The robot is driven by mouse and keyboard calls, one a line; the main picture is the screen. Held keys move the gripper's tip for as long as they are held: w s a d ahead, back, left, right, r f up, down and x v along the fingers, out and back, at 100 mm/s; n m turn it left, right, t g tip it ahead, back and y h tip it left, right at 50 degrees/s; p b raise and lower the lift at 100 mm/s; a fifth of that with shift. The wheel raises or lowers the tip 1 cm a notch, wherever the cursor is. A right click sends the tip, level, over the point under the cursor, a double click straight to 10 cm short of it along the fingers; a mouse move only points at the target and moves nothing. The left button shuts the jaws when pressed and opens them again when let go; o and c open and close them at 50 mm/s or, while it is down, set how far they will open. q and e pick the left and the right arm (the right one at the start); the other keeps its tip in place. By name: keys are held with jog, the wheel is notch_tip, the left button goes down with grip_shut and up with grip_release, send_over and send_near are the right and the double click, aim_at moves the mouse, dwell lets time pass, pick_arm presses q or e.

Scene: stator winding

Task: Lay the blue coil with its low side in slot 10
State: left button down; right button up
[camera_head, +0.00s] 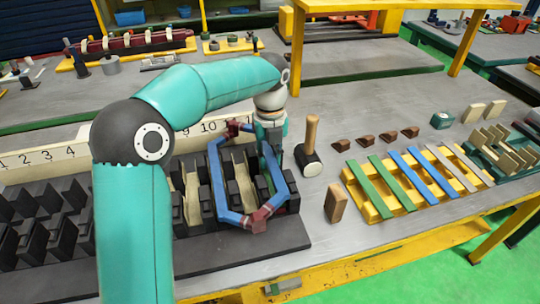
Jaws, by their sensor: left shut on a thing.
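The blue coil (218,178) is a hexagonal loop with two blue sides and dark red wrapped ends. It is over the right part of the dark slotted stator (285,236), its left side near the teeth below the number 10. I cannot tell whether either side is inside a slot. My left gripper (268,140) is at the coil's far right part and shut on it, with the fingertips partly hidden by the coil and wrist. The cream number strip (50,155) behind the stator shows 1 to 4, 9 and 10; my left arm hides the middle. My right gripper is not in view.
A mallet (309,150) and a brown wooden block (335,203) stand right of the stator. Farther right are a yellow rack (381,210) with coloured strips, several small brown wedges (366,141) and a green holder (492,160). A yellow-framed shelf stands behind.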

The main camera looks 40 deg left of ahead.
pick_arm(q)
jog(key=shift+f+b, duration=0.7)
jog(key=shift+f, duration=0.7)
jog(key=shift+f, duration=0.4)
jog(key=c, duration=0.9)
grip_release()
jog(key=shift+f, duration=0.1)
jog(key=shift+r, duration=0.2)
jog(key=shift+r+p, duration=0.65)
jog(key=shift+p, duration=0.15)
notch_tip(320, 180, up, 8)
jog(key=p, duration=0.7)
jog(key=shift+f+p, duration=0.2)
jog(key=shift+p, duration=0.1)
